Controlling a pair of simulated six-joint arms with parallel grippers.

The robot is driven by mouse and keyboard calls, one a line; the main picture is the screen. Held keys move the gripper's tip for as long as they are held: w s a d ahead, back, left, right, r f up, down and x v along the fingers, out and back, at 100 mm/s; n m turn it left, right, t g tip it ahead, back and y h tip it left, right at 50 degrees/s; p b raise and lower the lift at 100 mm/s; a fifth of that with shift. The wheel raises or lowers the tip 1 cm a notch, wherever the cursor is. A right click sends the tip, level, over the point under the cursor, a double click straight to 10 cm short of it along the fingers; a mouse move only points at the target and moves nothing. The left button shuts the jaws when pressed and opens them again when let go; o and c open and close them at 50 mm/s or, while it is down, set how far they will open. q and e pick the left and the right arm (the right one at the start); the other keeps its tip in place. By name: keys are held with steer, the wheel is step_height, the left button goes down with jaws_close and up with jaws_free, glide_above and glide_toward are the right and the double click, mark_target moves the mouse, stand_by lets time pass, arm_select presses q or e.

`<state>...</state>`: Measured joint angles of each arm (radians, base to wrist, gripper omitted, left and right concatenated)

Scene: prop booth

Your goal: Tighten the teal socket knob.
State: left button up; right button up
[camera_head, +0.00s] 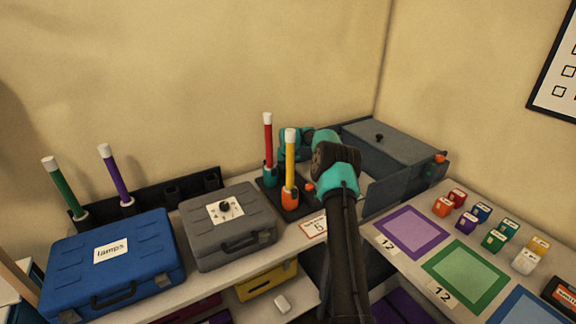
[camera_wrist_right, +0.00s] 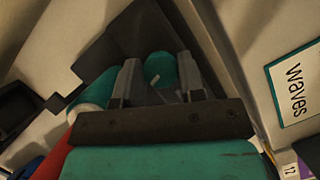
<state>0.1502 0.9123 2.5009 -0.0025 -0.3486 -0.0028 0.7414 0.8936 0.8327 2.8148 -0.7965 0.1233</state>
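The teal socket (camera_head: 269,173) stands on a dark base plate (camera_head: 300,212) and holds an upright red tube (camera_head: 268,133). In the right wrist view the socket (camera_wrist_right: 96,92) is at the left, with the red tube (camera_wrist_right: 50,160) below it. The teal knob (camera_wrist_right: 159,66) shows there between and beyond the fingers of my right gripper (camera_wrist_right: 158,82). The fingers are apart, and I see no clear contact with the knob. In the head view my right arm reaches in behind the yellow tube (camera_head: 290,155); its fingertips and the teal knob are hidden. My left gripper is out of view.
The yellow tube stands in an orange socket (camera_head: 290,195) with an orange knob (camera_head: 310,187), close to my right arm. A grey case (camera_head: 228,245) and a blue case (camera_head: 115,270) stand left.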

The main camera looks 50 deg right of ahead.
steer(key=c, duration=0.4)
steer(key=shift+m+g+h, duration=0.4)
steer(key=shift+m+h, duration=0.1)
steer(key=shift+m, duration=1)
steer(key=o, duration=0.9)
